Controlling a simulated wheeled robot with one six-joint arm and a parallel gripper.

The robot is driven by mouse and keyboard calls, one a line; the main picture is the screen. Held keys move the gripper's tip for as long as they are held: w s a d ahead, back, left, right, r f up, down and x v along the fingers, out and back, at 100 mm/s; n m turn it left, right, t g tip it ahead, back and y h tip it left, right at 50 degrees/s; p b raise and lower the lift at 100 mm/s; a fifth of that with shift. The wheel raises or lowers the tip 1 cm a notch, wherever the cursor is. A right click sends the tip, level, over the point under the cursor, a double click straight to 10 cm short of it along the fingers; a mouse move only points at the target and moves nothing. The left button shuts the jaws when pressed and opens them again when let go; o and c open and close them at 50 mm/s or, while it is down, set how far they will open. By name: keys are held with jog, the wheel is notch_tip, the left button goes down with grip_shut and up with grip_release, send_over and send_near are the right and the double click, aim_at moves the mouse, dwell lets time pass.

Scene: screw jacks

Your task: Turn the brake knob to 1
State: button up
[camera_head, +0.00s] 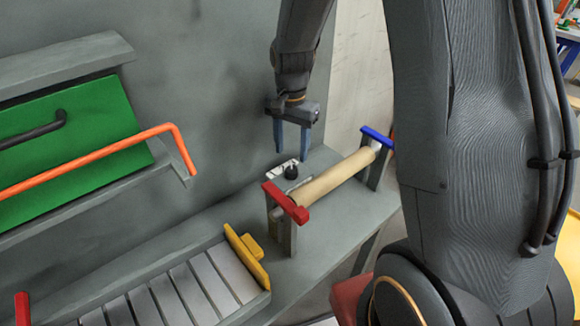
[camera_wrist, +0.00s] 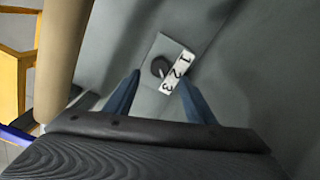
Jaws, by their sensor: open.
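The brake knob (camera_head: 291,172) is small, round and black, on the grey bench. In the wrist view the knob (camera_wrist: 159,67) sits on a grey plate beside a white label (camera_wrist: 178,73) with the numbers 1, 2 and 3. A light mark on the knob appears to point towards the 3. My gripper (camera_head: 291,153) is open above the knob, its blue fingers pointing down and apart from it. In the wrist view my gripper (camera_wrist: 158,76) has a finger on either side of the knob, with nothing held.
A tan roller (camera_head: 335,176) with a red end bracket (camera_head: 287,203) and a blue one (camera_head: 377,138) stands close to the right of the knob. A grey wall rises behind. A slatted conveyor (camera_head: 175,295) with a yellow stop (camera_head: 247,256) lies front left; an orange bar (camera_head: 90,160) juts out at left.

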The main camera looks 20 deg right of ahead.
aim_at(291, 169)
jog(key=shift+f+p, duration=0.5)
jog(key=shift+f, duration=2.95)
jog(key=c, duration=1.1)
